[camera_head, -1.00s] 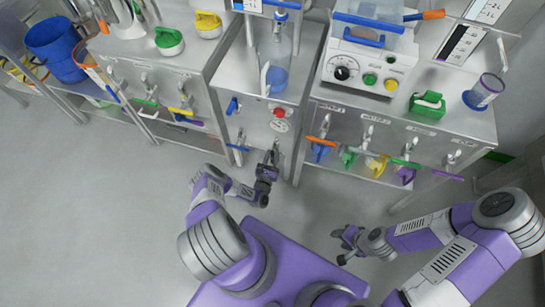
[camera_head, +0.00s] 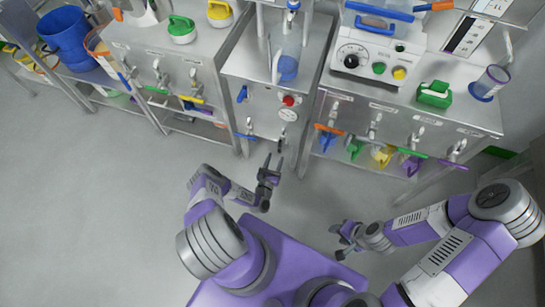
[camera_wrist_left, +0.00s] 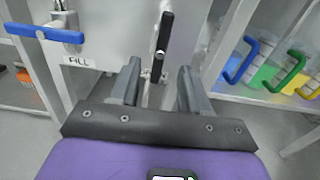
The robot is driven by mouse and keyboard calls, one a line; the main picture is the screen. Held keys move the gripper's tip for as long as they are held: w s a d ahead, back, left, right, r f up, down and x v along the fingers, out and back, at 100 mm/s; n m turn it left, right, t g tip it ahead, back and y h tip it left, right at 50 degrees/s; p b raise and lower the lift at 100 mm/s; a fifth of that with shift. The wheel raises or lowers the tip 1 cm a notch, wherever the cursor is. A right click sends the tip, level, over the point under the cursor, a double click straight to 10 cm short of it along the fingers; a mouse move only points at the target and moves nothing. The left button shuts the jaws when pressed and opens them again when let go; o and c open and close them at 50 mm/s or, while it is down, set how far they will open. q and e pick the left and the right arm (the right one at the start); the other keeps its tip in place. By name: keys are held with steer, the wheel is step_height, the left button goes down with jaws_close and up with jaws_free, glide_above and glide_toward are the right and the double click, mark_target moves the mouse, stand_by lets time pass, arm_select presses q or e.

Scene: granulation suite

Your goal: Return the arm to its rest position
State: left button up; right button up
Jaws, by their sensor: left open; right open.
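My left gripper (camera_head: 273,162) is open and empty, in front of the middle steel cabinet (camera_head: 262,115) and below its lower edge in the head view. In the left wrist view its two fingers (camera_wrist_left: 158,80) stand apart, with a black lever handle (camera_wrist_left: 163,40) of the cabinet seen between and beyond them. Nothing is between the fingers. My left arm is bent, with the gripper held out ahead of my purple base. My right gripper (camera_head: 338,242) is open and empty over the floor, with the right arm folded in from the right.
A blue FILL lever (camera_wrist_left: 45,33) is at the left in the wrist view. Coloured scoops (camera_head: 380,156) lie on the shelf of the right bench (camera_head: 430,127). A left bench (camera_head: 130,55) has several taps. The grey floor (camera_head: 90,200) at the left is clear.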

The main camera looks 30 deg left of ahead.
arm_select(q)
steer(key=shift+w, duration=0.1)
stand_by(0.4)
steer(key=d+r+m+g+h+p, duration=0.35)
steer(key=d+r+m, duration=0.2)
steer(key=m, duration=0.45)
steer(key=d+r+m+g+h+p, duration=0.2)
steer(key=d+r+m+g+h, duration=0.2)
steer(key=d+m, duration=0.4)
steer(key=s+d+r+m+g+p, duration=0.1)
steer(key=s+r+m+g+p, duration=0.1)
steer(key=s+r+m+g, duration=0.3)
steer(key=s+d+r+m+g+p, duration=0.1)
steer(key=s+r+m+g, duration=0.3)
steer(key=s+r+m, duration=0.5)
steer(key=s+m+p, duration=0.1)
steer(key=s+m, duration=0.2)
steer(key=s, duration=0.2)
steer(key=shift+s+d+r+m+g, duration=0.15)
steer(key=shift+s+d+m+g, duration=0.15)
steer(key=shift+m+g, duration=0.1)
steer(key=shift+w, duration=0.1)
stand_by(3.3)
